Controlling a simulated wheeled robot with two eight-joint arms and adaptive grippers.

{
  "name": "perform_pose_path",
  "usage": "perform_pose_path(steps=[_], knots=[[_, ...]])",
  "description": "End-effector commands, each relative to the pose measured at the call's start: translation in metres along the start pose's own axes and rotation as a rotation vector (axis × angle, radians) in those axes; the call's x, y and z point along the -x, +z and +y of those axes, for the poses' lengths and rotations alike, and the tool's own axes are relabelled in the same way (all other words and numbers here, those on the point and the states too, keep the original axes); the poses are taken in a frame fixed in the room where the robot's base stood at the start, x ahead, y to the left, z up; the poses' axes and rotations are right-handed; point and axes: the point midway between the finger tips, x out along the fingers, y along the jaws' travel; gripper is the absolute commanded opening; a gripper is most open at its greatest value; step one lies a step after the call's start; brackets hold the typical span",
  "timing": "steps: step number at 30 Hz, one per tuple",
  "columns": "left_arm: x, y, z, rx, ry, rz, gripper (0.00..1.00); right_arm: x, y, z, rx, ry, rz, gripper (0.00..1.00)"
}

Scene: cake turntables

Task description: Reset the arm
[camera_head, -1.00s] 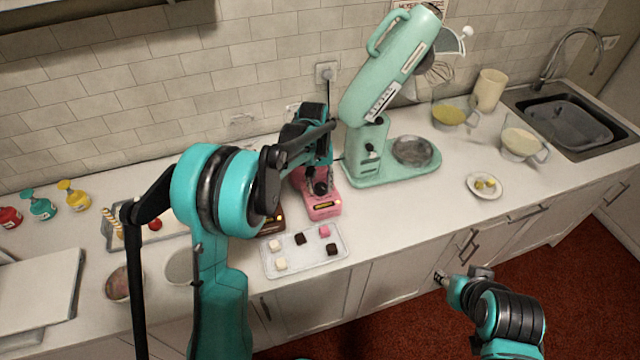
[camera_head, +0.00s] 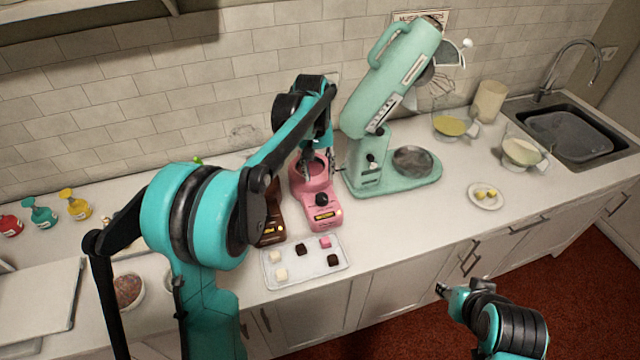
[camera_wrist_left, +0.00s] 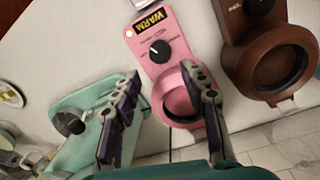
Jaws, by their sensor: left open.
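My left gripper (camera_head: 312,150) hangs above the pink warmer (camera_head: 322,205) on the counter, with its arm coming in from the left. In the left wrist view the gripper (camera_wrist_left: 160,95) has its two fingers spread wide, with nothing between them, over the pink warmer (camera_wrist_left: 165,50) and its round bowl. My right arm shows at the lower right, in front of the counter.
A brown warmer (camera_head: 272,222) stands beside the pink one, partly behind my arm. A tray (camera_head: 305,274) of small cakes lies in front. The mint mixer (camera_head: 385,100) stands to the right. Bowls (camera_head: 522,152), a plate (camera_head: 485,196) and a sink (camera_head: 570,130) are farther right.

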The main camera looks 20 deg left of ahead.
Motion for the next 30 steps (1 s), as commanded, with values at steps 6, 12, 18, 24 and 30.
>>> perform_pose_path(steps=[6,12,18,24,30], knots=[[0.019,0.000,0.000,0.000,0.000,0.000,0.43,0.000,0.000,0.000,0.000,0.000,0.000,0.40],[0.020,0.000,0.000,0.000,0.000,0.000,0.43,0.000,0.000,0.000,0.000,0.000,0.000,0.40],[0.020,0.000,0.000,0.000,0.000,0.000,0.43,0.000,0.000,0.000,0.000,0.000,0.000,0.40],[0.023,0.009,-0.002,-0.010,0.003,0.019,0.43,-0.002,0.002,0.000,0.000,0.000,0.000,0.40],[0.035,0.058,-0.013,-0.069,0.019,0.129,0.43,-0.013,0.009,0.000,0.000,0.000,0.000,0.40]])
